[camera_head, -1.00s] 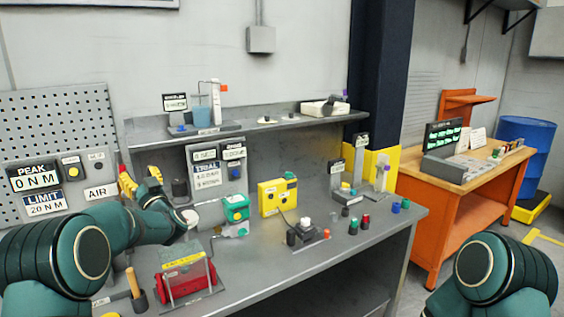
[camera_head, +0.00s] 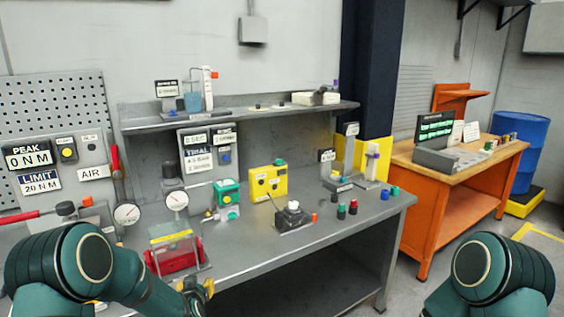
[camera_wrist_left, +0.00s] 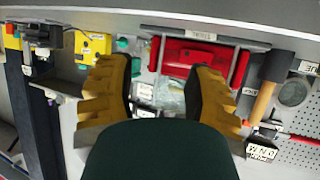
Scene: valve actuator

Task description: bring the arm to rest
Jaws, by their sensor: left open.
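My left gripper (camera_head: 204,287) hangs at the front edge of the grey bench (camera_head: 290,249), low in the head view, its yellow fingers partly hidden by my own wrist. The left wrist view shows its two yellow fingers (camera_wrist_left: 158,88) spread wide with nothing held between them. A red unit under a clear cover with a yellow label (camera_head: 172,257) stands on the bench just left of and behind the gripper; in the wrist view the red unit (camera_wrist_left: 196,56) shows beyond the fingers, apart from them. My right upper arm is at the lower right; its gripper is out of view.
Two dial gauges (camera_head: 126,213), a green-topped device (camera_head: 227,192), a yellow box (camera_head: 268,183) and a black-based switch (camera_head: 293,215) stand on the bench. A red-handled tool (camera_head: 27,215) lies at the left. An orange workbench (camera_head: 466,212) stands right. The bench's front right is clear.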

